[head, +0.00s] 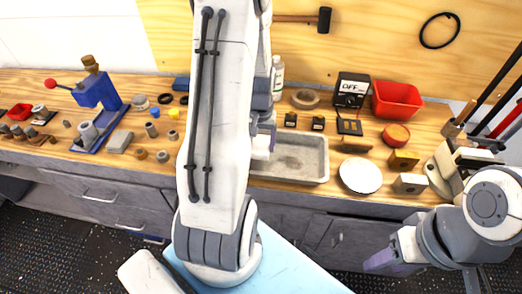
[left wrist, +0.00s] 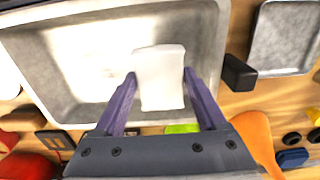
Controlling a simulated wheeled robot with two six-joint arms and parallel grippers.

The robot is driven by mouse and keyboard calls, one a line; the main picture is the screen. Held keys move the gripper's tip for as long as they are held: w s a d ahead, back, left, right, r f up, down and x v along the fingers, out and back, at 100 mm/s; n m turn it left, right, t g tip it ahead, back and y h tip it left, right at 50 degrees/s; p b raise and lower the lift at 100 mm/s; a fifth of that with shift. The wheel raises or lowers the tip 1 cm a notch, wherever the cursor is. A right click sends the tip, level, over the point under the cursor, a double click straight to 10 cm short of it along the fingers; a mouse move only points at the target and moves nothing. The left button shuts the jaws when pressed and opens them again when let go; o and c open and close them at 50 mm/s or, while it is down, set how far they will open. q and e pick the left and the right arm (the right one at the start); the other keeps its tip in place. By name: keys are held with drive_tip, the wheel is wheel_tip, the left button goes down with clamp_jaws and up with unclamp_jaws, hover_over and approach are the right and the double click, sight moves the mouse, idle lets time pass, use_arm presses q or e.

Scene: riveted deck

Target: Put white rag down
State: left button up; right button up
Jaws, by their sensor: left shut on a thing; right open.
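The white rag (left wrist: 160,78) is between the two purple fingers of my left gripper (left wrist: 162,98), which is shut on it. In the left wrist view the rag is in front of the shallow grey tray (left wrist: 60,50); I cannot tell whether it touches the tray. In the head view a small part of the rag (head: 261,146) shows at the left end of the tray (head: 303,160), and my left arm hides most of that gripper. My right gripper (head: 382,260) is open and empty at the lower right, in front of the bench.
A white round plate (head: 360,176) lies right of the tray. A red bin (head: 397,100), a black meter (head: 351,90) and a bottle (head: 277,78) stand behind. A blue vise (head: 97,92) and several small parts fill the left of the bench.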

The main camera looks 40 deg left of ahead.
sight(260, 152)
use_arm(q)
drive_tip(key=shift+f, duration=2.05)
drive_tip(key=shift+f, duration=0.1)
drive_tip(key=o, duration=1.4)
